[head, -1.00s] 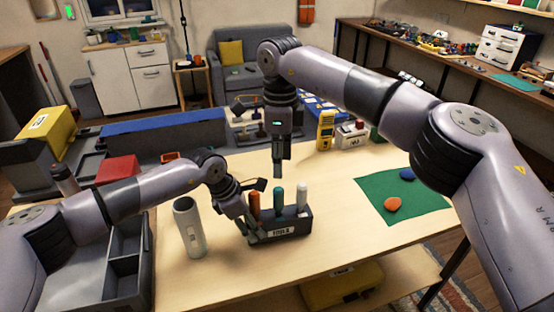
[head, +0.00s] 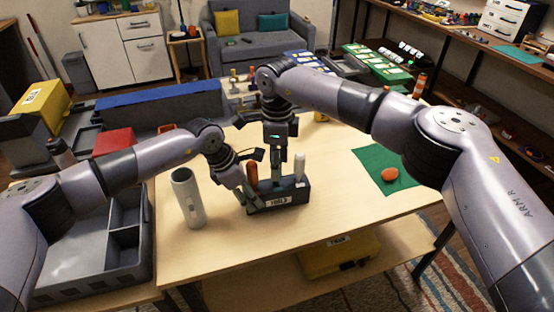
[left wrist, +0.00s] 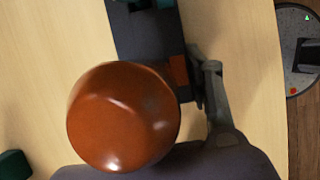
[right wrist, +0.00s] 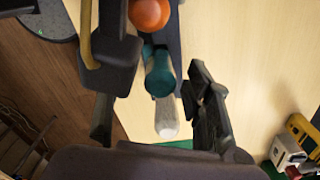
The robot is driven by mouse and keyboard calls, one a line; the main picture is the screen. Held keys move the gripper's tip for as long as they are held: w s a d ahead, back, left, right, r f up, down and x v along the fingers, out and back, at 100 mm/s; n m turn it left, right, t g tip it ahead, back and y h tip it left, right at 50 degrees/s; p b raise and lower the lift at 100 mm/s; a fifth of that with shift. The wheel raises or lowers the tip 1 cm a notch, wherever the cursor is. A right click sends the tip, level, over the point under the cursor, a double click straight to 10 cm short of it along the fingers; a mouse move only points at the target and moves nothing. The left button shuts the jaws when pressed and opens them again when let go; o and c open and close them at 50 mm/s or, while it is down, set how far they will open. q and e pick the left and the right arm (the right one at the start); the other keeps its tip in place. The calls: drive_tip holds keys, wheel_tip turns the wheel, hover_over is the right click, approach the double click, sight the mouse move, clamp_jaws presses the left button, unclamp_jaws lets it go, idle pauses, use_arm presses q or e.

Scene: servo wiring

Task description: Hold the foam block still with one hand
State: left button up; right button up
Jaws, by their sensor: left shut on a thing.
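The foam block (head: 291,196) is a dark, labelled block on the table, with an orange handle (head: 251,173) and a white handle (head: 299,168) standing upright in it. My left gripper (head: 254,199) is shut on the block's left end; the block also shows in the left wrist view (left wrist: 147,40), behind the orange handle (left wrist: 123,117). My right gripper (head: 277,170) points down over the middle of the block. In the right wrist view its open fingers (right wrist: 155,108) stand either side of a teal handle (right wrist: 159,72), which the gripper mostly hides in the head view.
A pale cylinder (head: 188,198) stands left of the block, near my left arm. A grey divided tray (head: 75,262) lies at the left. A green mat (head: 407,185) with an orange piece (head: 390,174) lies at the right. The front tabletop is clear.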

clamp_jaws()
idle(0.8)
